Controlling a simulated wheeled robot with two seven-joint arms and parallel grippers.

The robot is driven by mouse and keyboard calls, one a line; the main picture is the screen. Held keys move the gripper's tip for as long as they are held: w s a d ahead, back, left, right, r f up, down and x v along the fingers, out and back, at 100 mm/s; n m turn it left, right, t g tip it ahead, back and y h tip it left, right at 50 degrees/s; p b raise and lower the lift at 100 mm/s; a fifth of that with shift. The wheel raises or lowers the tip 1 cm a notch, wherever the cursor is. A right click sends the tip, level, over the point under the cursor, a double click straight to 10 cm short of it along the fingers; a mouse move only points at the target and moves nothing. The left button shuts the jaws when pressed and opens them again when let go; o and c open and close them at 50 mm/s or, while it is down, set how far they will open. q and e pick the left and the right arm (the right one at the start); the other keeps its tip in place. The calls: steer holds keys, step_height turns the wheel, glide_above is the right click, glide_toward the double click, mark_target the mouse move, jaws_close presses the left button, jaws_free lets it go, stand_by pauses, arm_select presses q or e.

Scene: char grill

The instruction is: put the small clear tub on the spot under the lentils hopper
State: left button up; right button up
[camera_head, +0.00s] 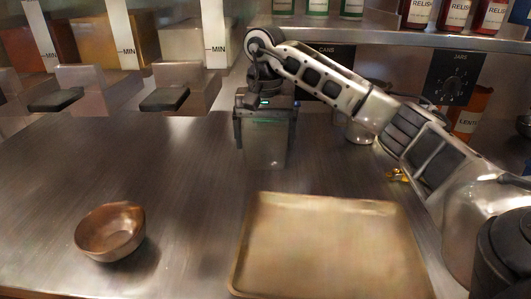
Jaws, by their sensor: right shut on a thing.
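My right gripper (266,112) reaches in from the right and points down near the back of the counter. It is shut on the small clear tub (265,145), which is upright between its fingers. I cannot tell whether the tub's base touches the counter. The hoppers stand at the back left, one with orange contents (85,40) and one with pale contents (180,42). Their lower spouts show, but no readable name tells which is the lentils hopper. My left gripper is not in view.
A copper bowl (110,231) sits at the front left. An empty tan tray (330,245) lies in front of the tub. A shelf (400,35) with bottles runs along the back right. A metal container (360,130) is behind my arm. The counter's left middle is clear.

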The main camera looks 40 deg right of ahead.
mark_target(265, 152)
steer(key=shift+f, duration=1.8)
steer(key=shift+f, duration=0.1)
steer(key=o, duration=0.7)
